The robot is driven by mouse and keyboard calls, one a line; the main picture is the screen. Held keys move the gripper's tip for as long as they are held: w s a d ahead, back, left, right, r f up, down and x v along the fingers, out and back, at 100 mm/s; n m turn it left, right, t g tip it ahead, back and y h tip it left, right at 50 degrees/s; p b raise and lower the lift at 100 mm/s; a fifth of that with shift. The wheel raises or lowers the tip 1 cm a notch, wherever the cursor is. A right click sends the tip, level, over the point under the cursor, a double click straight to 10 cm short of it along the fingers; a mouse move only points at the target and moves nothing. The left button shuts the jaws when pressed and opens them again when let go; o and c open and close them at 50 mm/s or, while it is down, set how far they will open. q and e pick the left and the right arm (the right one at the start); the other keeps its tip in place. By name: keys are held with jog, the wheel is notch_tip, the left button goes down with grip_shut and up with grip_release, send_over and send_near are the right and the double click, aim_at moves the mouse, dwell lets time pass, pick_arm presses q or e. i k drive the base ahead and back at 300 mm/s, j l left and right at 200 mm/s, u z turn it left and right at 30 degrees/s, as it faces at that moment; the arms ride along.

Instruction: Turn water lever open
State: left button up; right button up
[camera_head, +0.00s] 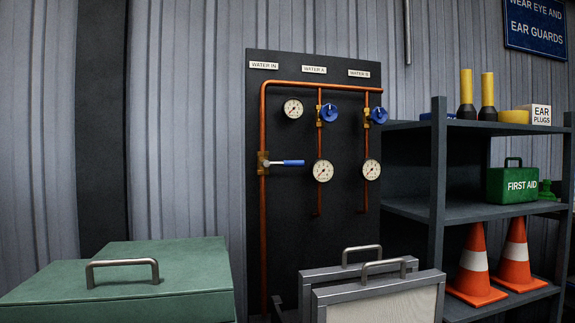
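The water lever (288,163) has a blue handle and points right, roughly horizontal. It sits on a brass valve (263,163) on the vertical copper pipe (263,220) below the "WATER IN" label (263,65). The pipe runs up a dark panel (258,130) and across its top. Two blue round knobs, one on the "WATER A" branch (328,112) and one on the branch to its right (379,115), sit on brass fittings. Several white dial gauges are on the panel, one near the top (293,108). Neither of my grippers is in view.
A green box with a metal handle (122,272) stands at the lower left. Grey-framed pieces with metal handles (380,285) stand below the panel. A dark shelf (438,200) at right holds a first aid box (512,184) and orange cones (474,265).

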aim_at(265, 164)
jog(key=i+j+u, duration=0.1)
jog(key=i+j, duration=0.2)
jog(key=j, duration=0.2)
jog(key=i+j+u, duration=0.15)
jog(key=i+j, duration=0.15)
jog(key=j, duration=0.15)
